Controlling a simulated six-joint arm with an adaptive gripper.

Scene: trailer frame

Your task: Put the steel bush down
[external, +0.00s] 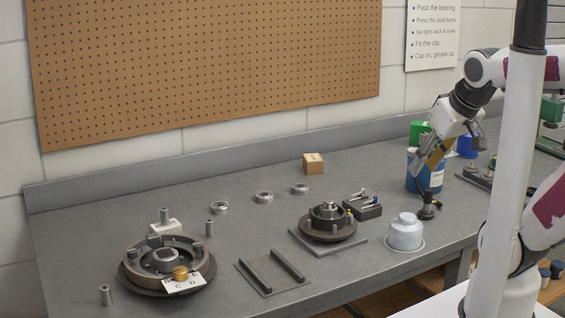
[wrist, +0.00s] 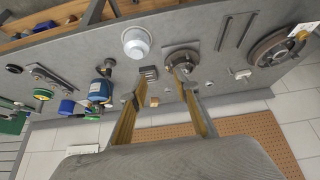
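My gripper (external: 430,155) is raised above the right part of the bench, by the blue container (external: 424,172). In the wrist view its two fingers (wrist: 157,95) are spread wide with nothing held between them. Small grey steel cylinders stand on the left of the bench: one at the front left (external: 105,295), one right of the hub (external: 209,228) and one on a pale block (external: 165,216) behind the hub. I cannot tell which of them is the steel bush. All are far from my gripper.
A large hub (external: 140,273) stands at left with a lettered card. A smaller hub (external: 328,226) sits on a plate mid-bench. A silver cup (external: 405,233) stands at the front edge.

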